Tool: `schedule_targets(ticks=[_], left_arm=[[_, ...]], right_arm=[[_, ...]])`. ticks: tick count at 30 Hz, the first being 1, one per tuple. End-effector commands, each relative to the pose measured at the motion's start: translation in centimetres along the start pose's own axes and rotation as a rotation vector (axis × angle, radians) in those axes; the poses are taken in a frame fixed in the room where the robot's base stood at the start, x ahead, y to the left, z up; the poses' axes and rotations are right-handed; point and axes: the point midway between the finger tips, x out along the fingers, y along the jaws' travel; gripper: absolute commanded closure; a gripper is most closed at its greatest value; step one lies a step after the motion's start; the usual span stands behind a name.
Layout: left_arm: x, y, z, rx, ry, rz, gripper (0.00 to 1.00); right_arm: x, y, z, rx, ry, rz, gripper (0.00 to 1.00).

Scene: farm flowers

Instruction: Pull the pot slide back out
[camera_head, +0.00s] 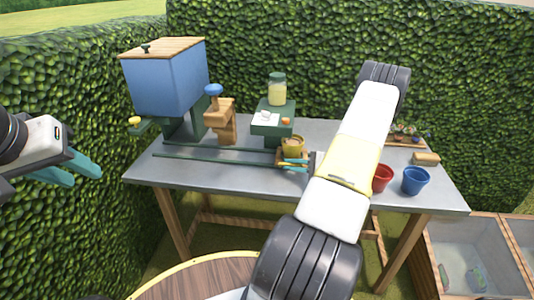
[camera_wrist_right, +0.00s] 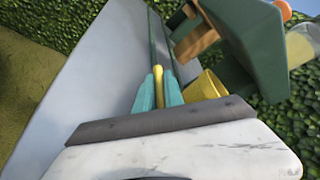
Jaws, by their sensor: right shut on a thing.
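The pot slide (camera_head: 280,161) is a small wooden carriage at the right end of two dark green rails (camera_head: 215,153) on the grey table. A yellowish pot (camera_head: 293,146) with brown contents stands on it. The pot also shows in the right wrist view (camera_wrist_right: 205,87). My right gripper (camera_head: 296,164) is beside the slide, its teal fingers shut on a yellow handle (camera_wrist_right: 158,80), seen between the fingertips in the right wrist view. The wrist hides part of the slide. My left gripper (camera_head: 78,170) is open and empty, left of the table in front of the hedge.
A blue hopper (camera_head: 165,82) with a wooden lid stands at the rails' left end. A wooden press (camera_head: 222,122) with a blue knob and a green stand (camera_head: 273,125) with a jar are behind the rails. Red (camera_head: 382,178) and blue (camera_head: 415,181) pots stand at right.

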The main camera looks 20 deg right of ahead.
Motion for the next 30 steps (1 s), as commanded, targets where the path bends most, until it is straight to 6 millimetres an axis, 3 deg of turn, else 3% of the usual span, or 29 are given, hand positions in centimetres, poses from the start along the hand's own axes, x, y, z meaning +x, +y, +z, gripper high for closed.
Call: schedule_targets(ticks=[3,4,7,19,30], left_arm=[[0.0,0.0,0.0,0.0,0.0,0.0,0.66],[0.0,0.0,0.0,0.0,0.0,0.0,0.66],[0.0,0.0,0.0,0.0,0.0,0.0,0.66],[0.0,0.0,0.0,0.0,0.0,0.0,0.66],[0.0,0.0,0.0,0.0,0.0,0.0,0.66]], right_arm=[[0.1,0.0,0.0,0.0,0.0,0.001,1.0],[0.1,0.0,0.0,0.0,0.0,0.001,0.85],[0.1,0.0,0.0,0.0,-0.001,0.001,0.66],[-0.6,0.0,0.0,0.0,0.0,0.0,0.66],[-6.4,0.0,0.0,-0.001,0.002,0.0,0.66]])
